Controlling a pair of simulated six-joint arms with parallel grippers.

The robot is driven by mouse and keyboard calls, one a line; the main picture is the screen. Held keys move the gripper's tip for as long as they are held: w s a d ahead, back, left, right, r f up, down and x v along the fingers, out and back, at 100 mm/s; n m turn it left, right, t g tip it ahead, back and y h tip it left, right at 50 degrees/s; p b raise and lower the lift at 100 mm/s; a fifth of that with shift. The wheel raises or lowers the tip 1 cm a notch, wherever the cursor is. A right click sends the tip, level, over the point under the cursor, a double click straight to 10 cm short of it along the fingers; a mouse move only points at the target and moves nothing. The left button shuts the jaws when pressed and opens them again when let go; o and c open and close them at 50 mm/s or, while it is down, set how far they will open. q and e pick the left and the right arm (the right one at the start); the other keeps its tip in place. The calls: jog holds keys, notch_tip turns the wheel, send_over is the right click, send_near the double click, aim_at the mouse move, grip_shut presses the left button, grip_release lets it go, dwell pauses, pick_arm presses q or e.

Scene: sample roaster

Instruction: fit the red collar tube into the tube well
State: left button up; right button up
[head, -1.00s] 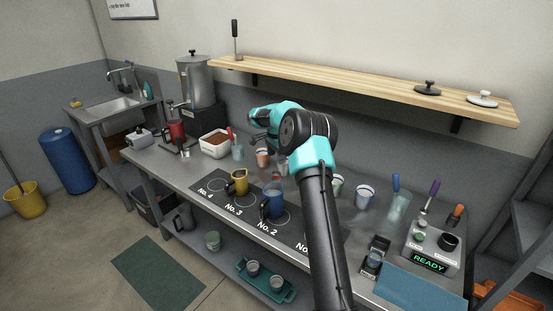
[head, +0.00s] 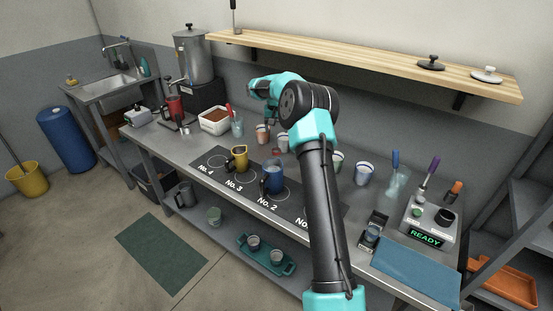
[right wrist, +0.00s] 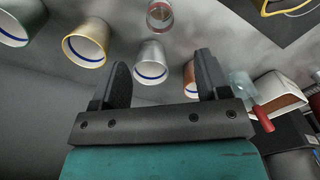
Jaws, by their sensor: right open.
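My right gripper (right wrist: 160,60) is open and empty in the right wrist view, its two dark fingers spread. In the head view it hangs over the back middle of the bench, partly hidden by my own arm. A small clear vessel with red in it (right wrist: 159,14) stands beyond the fingertips in the right wrist view; I cannot tell for sure that it is the red collar tube. A silver cup (right wrist: 151,62) shows between the fingers, and a copper cup (right wrist: 190,78) shows beside the right finger. I cannot make out the tube well. My left gripper is not in view.
A blue pitcher (head: 272,181) and a yellow mug (head: 238,160) stand on the numbered mat. A control box (head: 428,224) reads READY at right. A wooden shelf (head: 350,62) hangs above.

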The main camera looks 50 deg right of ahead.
aim_at(277, 154)
notch_tip(277, 154, up, 4)
jog(key=n, duration=2.4)
jog(key=shift+f, duration=0.25)
notch_tip(277, 154, down, 12)
jog(key=shift+f, duration=0.15)
jog(key=shift+f, duration=0.1)
jog(key=shift+f, duration=2.5)
